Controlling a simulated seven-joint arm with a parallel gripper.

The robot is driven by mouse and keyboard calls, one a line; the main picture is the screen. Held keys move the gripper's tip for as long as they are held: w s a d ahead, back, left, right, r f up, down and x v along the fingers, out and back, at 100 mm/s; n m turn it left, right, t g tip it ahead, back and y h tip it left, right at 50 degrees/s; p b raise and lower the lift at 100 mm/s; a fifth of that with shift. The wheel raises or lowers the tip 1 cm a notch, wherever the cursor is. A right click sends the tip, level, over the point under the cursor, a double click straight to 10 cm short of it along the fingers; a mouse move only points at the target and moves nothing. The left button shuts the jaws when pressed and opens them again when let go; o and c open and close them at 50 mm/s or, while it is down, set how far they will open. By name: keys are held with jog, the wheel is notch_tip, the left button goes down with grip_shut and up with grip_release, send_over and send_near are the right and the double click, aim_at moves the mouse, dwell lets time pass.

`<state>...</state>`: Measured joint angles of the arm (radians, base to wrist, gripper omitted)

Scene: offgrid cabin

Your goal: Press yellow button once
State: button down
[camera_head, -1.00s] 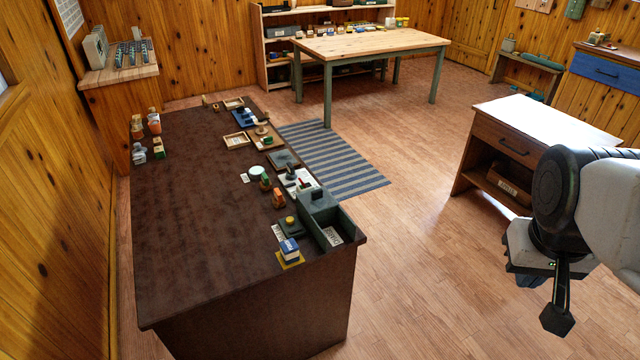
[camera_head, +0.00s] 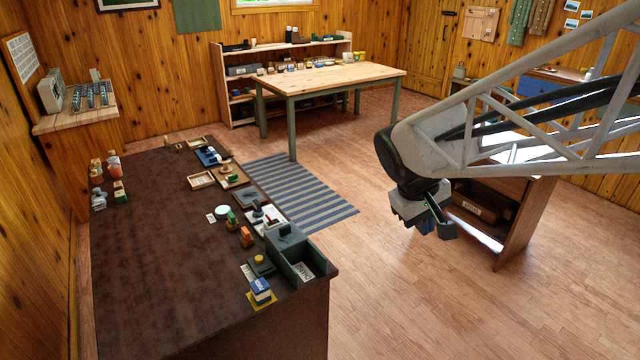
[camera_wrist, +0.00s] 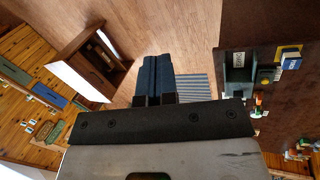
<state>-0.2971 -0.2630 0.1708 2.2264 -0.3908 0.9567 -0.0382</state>
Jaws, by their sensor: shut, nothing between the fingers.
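The yellow button (camera_head: 259,259) is a small round cap on a dark green box near the front right part of the dark brown table (camera_head: 150,260). In the wrist view the button (camera_wrist: 277,75) shows small at the right, beside the green tray. My gripper (camera_head: 436,226) hangs over the open floor, to the right of the table and well apart from the button. In the wrist view my gripper's fingers (camera_wrist: 154,78) are together with nothing between them.
A dark green open tray (camera_head: 303,262) stands right of the button, and a blue and white block (camera_head: 261,290) on a yellow base stands in front of it. Orange and green stamp-like items line the table's right edge. A low wooden cabinet (camera_head: 520,215) stands behind my gripper.

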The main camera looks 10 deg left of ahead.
jog(key=w+a+f+n+h, duration=0.1)
jog(key=w+a+f+n, duration=0.25)
jog(key=w+a, duration=0.6)
jog(key=n+t+h, duration=0.2)
jog(key=n+t, duration=0.3)
jog(key=n, duration=0.4)
send_over(259, 259)
notch_tip(259, 259, down, 19)
jog(key=shift+f, duration=0.25)
jog(key=shift+f, duration=4.2)
